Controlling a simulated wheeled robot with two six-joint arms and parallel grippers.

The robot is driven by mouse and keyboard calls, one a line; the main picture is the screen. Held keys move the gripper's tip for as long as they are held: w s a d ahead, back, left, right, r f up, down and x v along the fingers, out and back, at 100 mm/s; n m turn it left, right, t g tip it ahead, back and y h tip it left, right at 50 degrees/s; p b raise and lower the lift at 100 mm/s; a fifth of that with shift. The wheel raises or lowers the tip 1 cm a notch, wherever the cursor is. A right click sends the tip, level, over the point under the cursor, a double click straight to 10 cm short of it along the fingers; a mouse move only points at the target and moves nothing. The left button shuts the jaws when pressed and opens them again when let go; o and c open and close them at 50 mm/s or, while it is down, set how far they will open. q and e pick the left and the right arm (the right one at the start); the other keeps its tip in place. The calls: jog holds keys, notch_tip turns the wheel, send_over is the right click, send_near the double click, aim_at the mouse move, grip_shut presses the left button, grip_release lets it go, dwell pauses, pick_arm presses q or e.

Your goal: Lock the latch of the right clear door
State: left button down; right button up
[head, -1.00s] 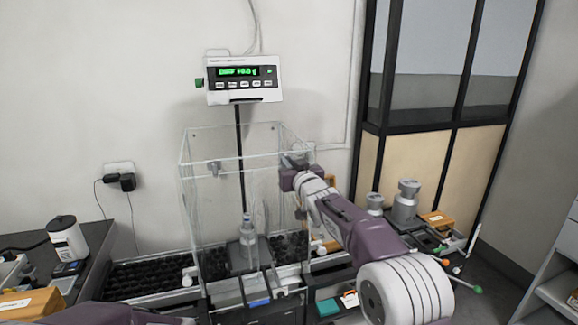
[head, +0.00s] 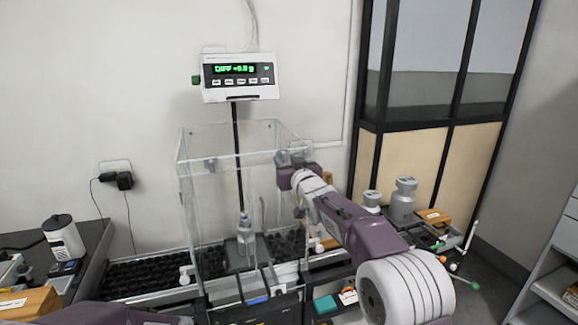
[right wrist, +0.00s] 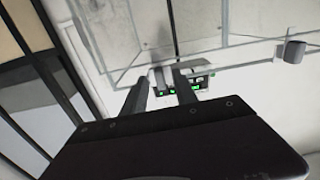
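The clear weighing box (head: 222,150) stands on the table, with its right clear door on the side where my right arm reaches in. My right gripper (head: 292,157) is at the top right edge of the box. In the right wrist view its two fingers (right wrist: 161,92) are apart, and a small grey piece, apparently the right door's latch (right wrist: 160,76), shows between or just beyond them. I cannot tell whether they touch it. Another grey latch (head: 211,164) sits at the box's upper front left; a similar one shows in the right wrist view (right wrist: 290,51). My left gripper is out of view.
A weight or bottle (head: 245,228) stands inside the box. The scale display (head: 238,75) is above it on a black post. Metal weights (head: 403,200) and a brown box (head: 433,217) stand at the right. A white container (head: 65,238) stands at the left.

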jog(key=b+v, duration=0.3)
jog(key=v, duration=0.5)
jog(key=shift+s, duration=0.25)
jog(key=shift+d, duration=0.1)
